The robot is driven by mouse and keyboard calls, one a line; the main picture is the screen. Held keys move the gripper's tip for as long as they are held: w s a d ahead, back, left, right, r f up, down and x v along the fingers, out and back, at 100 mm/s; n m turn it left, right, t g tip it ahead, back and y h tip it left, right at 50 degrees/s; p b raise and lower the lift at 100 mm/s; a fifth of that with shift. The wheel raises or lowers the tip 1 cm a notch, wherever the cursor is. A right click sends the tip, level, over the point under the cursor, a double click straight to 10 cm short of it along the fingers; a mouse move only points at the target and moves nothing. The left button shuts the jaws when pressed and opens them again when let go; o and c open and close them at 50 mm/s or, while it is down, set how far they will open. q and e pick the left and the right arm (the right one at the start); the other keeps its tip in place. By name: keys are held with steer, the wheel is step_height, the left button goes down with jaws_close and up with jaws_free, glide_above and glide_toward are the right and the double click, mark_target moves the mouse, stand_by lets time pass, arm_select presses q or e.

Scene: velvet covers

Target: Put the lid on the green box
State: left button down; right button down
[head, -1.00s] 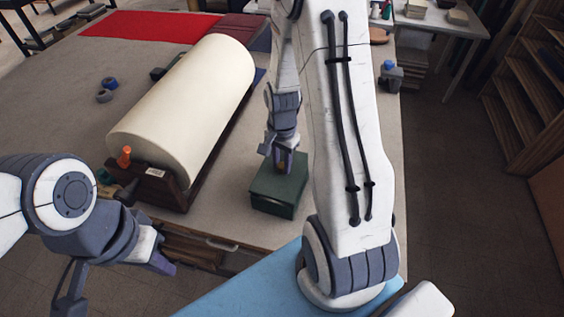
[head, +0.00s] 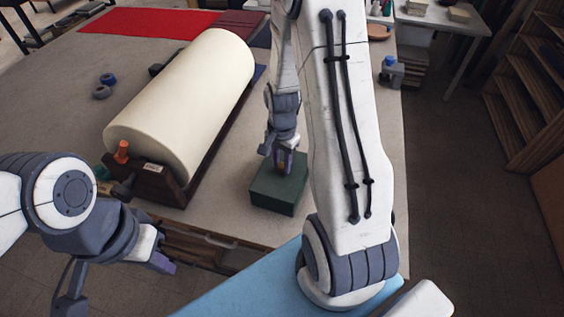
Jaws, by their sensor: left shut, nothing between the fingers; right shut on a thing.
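The green box (head: 278,196) stands on the table near its front edge, just left of my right arm. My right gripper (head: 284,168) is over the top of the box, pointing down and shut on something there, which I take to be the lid. The fingers and arm partly hide the top, so I cannot tell whether the lid is seated on the box or just above it. My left gripper (head: 162,264) is shut and empty, in front of the table at the lower left, away from the box.
A large cream roll (head: 185,105) in a dark wooden cradle (head: 150,180) lies left of the box. Blue tape rolls (head: 104,86) and red cloth (head: 150,22) lie farther back. A blue surface (head: 245,285) is in front. The table between the cradle and the box is clear.

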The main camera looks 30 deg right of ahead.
steer(key=c, duration=0.5)
jaws_free()
steer(key=shift+c, duration=0.2)
step_height(320, 180, up, 10)
steer(key=r+b, duration=0.1)
steer(key=s+a+r+n+b, duration=0.1)
steer(key=s+a+n, duration=0.2)
steer(key=a+n, duration=0.35)
steer(key=s+a+r+n+b, duration=0.1)
steer(key=s+a+n, duration=0.25)
steer(key=a, duration=0.65)
steer(key=s+a+n+y, duration=0.1)
steer(key=s+a+n, duration=0.6)
steer(key=s+n, duration=0.4)
steer(key=shift+a+f+b, duration=0.2)
steer(key=shift+b, duration=0.25)
